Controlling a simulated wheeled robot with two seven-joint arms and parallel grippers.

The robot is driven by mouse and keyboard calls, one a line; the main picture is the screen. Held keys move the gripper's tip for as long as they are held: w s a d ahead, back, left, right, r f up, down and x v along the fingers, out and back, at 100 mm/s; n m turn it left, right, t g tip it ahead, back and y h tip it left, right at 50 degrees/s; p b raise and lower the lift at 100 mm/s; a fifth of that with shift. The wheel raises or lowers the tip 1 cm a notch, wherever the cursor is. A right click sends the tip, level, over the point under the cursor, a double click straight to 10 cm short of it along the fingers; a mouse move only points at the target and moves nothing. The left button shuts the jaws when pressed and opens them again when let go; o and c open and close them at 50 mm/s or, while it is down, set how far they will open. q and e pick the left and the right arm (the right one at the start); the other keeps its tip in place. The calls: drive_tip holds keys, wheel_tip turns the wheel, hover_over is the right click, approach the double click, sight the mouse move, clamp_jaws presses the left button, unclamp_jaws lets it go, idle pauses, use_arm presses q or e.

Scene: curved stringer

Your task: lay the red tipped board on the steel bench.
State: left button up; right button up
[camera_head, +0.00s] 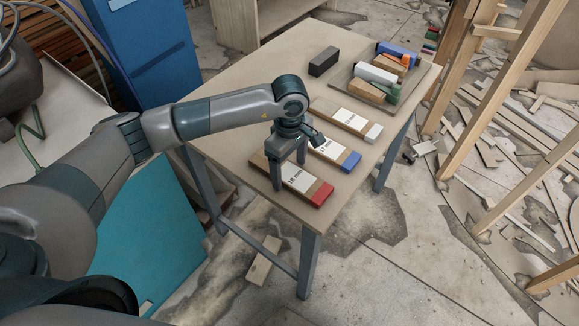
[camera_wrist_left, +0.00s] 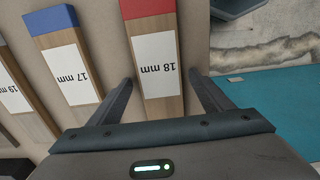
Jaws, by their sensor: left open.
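The red tipped board (camera_head: 305,184) lies flat near the front edge of the wooden-topped table, its white label reading 18 mm. It also shows in the left wrist view (camera_wrist_left: 157,58). My left gripper (camera_head: 289,176) is open over this board, with one finger on each side of it. In the left wrist view, gaps show between the board and both fingers. A pale bench top (camera_head: 62,125) at the left edge, partly hidden by my arm, may be the steel bench; I cannot be sure. My right gripper is not in view.
A blue tipped board (camera_head: 350,160) and a white tipped board (camera_head: 371,131) lie parallel behind the red one. A dark block (camera_head: 323,61) and a tray (camera_head: 408,97) of coloured pieces stand farther back. A blue cabinet (camera_head: 150,50) rises left of the table.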

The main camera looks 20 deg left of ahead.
sight(290, 172)
use_arm(q)
drive_tip(key=shift+r+b, duration=0.25)
drive_tip(key=shift+b, duration=0.05)
wheel_tip(290, 172, up, 12)
drive_tip(key=b, duration=0.5)
drive_tip(key=shift+f, duration=0.15)
